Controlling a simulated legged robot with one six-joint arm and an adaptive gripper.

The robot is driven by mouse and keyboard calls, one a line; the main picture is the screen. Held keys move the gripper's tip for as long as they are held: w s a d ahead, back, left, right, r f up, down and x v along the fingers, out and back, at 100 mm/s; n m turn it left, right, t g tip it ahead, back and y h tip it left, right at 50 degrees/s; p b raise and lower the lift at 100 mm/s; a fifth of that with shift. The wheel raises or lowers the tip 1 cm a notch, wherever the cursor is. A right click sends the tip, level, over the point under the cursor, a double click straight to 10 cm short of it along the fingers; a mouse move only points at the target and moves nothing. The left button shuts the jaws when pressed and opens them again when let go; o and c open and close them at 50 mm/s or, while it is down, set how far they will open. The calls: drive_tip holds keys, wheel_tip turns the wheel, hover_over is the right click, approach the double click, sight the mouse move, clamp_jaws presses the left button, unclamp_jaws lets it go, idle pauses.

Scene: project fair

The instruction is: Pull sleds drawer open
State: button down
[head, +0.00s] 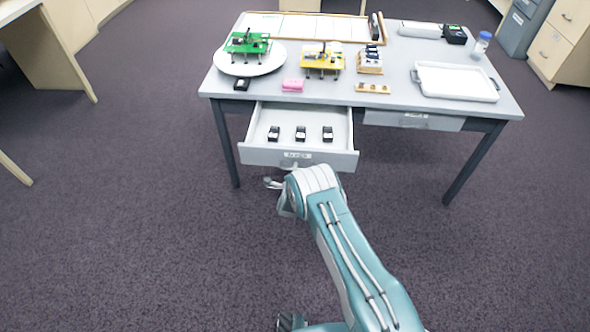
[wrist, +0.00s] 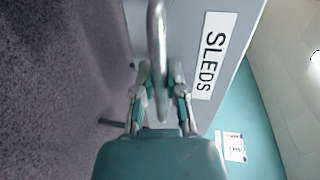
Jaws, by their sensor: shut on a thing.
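The sleds drawer (head: 255,155) is at the left of the grey table and stands pulled out, with three small black blocks (head: 300,133) in a row inside it. In the wrist view its grey front (wrist: 195,20) carries a white label (wrist: 213,57) reading SLEDS. A curved metal handle (wrist: 155,30) stands off the front. My gripper (wrist: 160,88) has its fingers on both sides of the handle and is shut on it. In the head view my arm hides most of the gripper below the drawer front.
The grey table (head: 400,92) holds a green board (head: 247,42) on a white round plate (head: 228,66), a yellow board (head: 322,58), a pink block (head: 293,85) and a white tray (head: 455,82). A second drawer (head: 413,119) at right looks shut. Carpet in front is clear.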

drive_tip(key=c, duration=0.7)
unclamp_jaws()
drive_tip(key=shift+s+f, duration=0.2)
drive_tip(key=shift+f, duration=0.2)
drive_tip(key=shift+w+r, duration=0.1)
drive_tip(key=shift+r, duration=0.05)
drive_tip(key=v, duration=1.2)
